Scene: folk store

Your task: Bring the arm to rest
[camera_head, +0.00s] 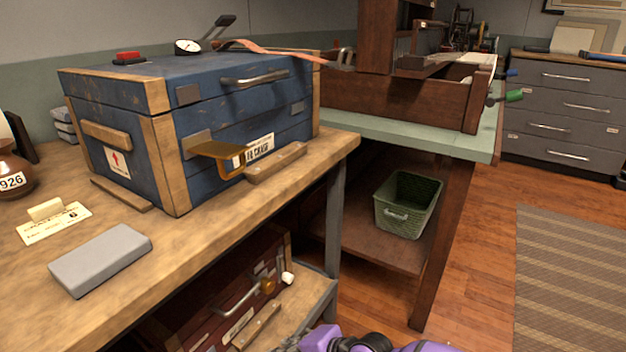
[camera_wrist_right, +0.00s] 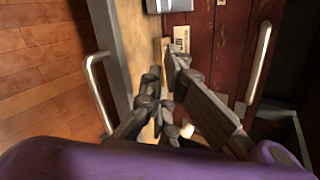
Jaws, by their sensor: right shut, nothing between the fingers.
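My right gripper (camera_wrist_right: 163,72) shows in the right wrist view with its dark fingers closed together and nothing between them. It is over the edge of the lower shelf, in front of the dark red chest (camera_wrist_right: 203,42). In the head view my purple right arm enters at the bottom edge, low beside the bench; most of its gripper is cut off by the frame. My left gripper is in neither view.
A blue wooden chest (camera_head: 240,97) stands on the workbench (camera_head: 190,250), with a grey block (camera_head: 100,260) in front. The red chest (camera_head: 225,300) sits on the shelf below. A green basket (camera_head: 407,204) is under the far table. Open floor lies right, near a striped rug (camera_head: 570,275).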

